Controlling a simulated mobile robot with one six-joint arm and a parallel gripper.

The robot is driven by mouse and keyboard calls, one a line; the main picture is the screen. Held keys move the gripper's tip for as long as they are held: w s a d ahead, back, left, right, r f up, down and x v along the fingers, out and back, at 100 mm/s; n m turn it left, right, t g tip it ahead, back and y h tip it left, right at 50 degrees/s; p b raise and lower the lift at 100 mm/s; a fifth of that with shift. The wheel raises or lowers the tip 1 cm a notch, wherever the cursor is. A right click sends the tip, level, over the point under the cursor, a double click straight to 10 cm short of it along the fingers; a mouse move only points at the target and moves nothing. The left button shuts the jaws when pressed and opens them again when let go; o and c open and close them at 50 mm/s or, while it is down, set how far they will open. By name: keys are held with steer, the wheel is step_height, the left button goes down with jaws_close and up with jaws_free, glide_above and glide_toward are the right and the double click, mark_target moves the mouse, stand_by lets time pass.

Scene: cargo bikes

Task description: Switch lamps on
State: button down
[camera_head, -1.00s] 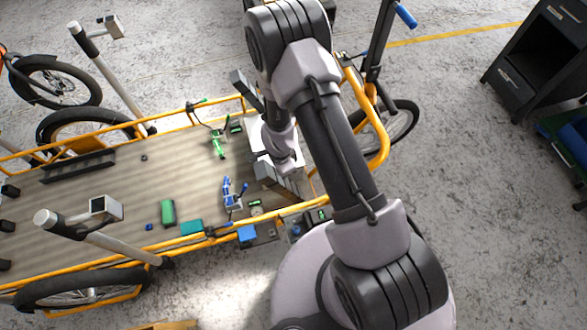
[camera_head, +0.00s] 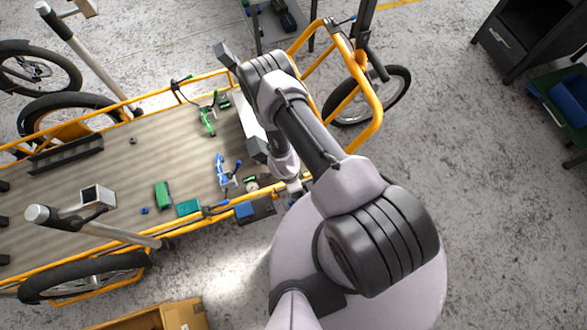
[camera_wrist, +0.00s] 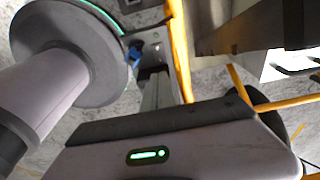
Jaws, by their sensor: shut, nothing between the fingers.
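No lamp is plainly recognisable. A grey post (camera_head: 110,235) leans at the near side of the cargo bike, with a box-shaped head (camera_head: 98,195) that may be a lamp. A similar post (camera_head: 78,58) stands at the far side. I cannot tell whether either is lit. A blue tool-like item (camera_head: 221,170) and a green one (camera_head: 207,121) lie on the wooden deck (camera_head: 110,160). My gripper (camera_head: 293,186) is shut and empty, near the deck's right front corner. It is small and partly hidden by my arm. In the wrist view its fingers are not clear.
A yellow rail (camera_head: 372,125) rises at the bike's right end. Small green blocks (camera_head: 163,195) lie on the deck. A cardboard box (camera_head: 165,316) is at the bottom edge. A dark cabinet (camera_head: 520,45) stands upper right. Grey floor (camera_head: 490,230) is clear on the right.

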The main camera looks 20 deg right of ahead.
steer(key=f+b, duration=0.1)
steer(key=f, duration=0.2)
steer(key=f+b, duration=0.2)
steer(key=f, duration=0.1)
steer(key=d+f+b, duration=0.1)
steer(key=f, duration=0.2)
steer(key=shift+d+f, duration=0.1)
steer(key=shift+f, duration=0.15)
steer(key=shift+d+f+b, duration=0.1)
steer(key=shift+f+b, duration=0.1)
steer(key=shift+b, duration=0.15)
steer(key=shift+r, duration=0.1)
steer(key=shift+a+r+p, duration=0.15)
steer(key=shift+a+p, duration=0.15)
steer(key=shift+a, duration=0.55)
steer(key=shift+r, duration=0.1)
step_height(320, 180, up, 14)
steer(key=a+p, duration=0.1)
steer(key=p, duration=0.5)
steer(key=shift+a+p, duration=0.3)
steer(key=shift+p, duration=0.1)
